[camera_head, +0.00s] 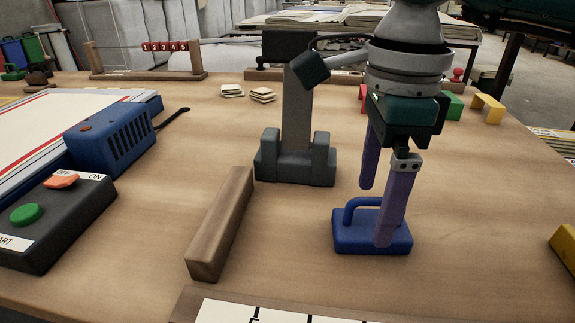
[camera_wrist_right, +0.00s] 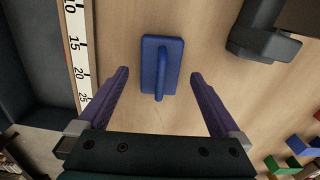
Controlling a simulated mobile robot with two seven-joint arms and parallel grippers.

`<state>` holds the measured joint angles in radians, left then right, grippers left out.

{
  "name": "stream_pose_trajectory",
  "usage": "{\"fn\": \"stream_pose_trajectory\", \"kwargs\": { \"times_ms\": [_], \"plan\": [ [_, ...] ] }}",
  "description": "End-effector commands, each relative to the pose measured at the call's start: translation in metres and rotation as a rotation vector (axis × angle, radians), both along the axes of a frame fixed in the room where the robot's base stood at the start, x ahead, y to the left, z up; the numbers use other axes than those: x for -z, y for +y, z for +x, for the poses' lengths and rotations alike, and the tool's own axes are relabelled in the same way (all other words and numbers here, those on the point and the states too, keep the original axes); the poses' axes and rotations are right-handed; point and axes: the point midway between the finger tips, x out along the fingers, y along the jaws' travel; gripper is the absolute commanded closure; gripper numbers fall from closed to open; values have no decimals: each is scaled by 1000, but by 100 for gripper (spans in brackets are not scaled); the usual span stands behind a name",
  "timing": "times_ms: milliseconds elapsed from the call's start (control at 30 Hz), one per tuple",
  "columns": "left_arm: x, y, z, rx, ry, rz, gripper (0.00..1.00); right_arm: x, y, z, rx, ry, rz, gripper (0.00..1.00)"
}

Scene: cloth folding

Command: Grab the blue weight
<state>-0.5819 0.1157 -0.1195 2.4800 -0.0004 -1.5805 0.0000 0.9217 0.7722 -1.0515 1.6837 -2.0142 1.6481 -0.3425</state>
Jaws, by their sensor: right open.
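The blue weight (camera_head: 345,236), a flat block with a loop handle, lies on the wooden table right of centre in the head view. It also shows in the right wrist view (camera_wrist_right: 161,50), ahead of the fingertips and between their lines. My right gripper (camera_head: 376,215) has long purple fingers, spread apart and empty. In the head view one finger overlaps the weight and hides part of it; the wrist view (camera_wrist_right: 160,74) shows a finger on either side of the handle's near end. I cannot tell the exact height above the table. My left gripper does not show.
A wooden bar (camera_head: 222,222) lies left of the weight. A dark grey stand (camera_head: 296,160) rises behind it. A black switch box (camera_head: 60,222) and a blue box (camera_head: 110,138) are at the left. A ruler board (camera_head: 240,312) lies at the front. Colored blocks (camera_head: 487,109) stand back right.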

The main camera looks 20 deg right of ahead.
Motion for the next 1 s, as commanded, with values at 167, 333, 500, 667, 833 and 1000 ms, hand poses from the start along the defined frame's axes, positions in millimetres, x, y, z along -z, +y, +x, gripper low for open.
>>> {"fn": "stream_pose_trajectory", "kwargs": {
  "times_ms": [167,333,500,667,833,1000],
  "plan": [
    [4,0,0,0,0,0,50,31,-3,-2,1,5,0,0],
    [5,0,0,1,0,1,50,40,-4,-1,-1,1,0,0],
    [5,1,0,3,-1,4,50,40,-3,-1,-1,0,-1,0],
    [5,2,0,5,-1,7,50,39,-3,-1,-1,1,0,17],
    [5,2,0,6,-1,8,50,39,-3,-1,-1,1,0,36],
    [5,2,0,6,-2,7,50,39,-3,-1,-1,1,0,55]
  ]
}}
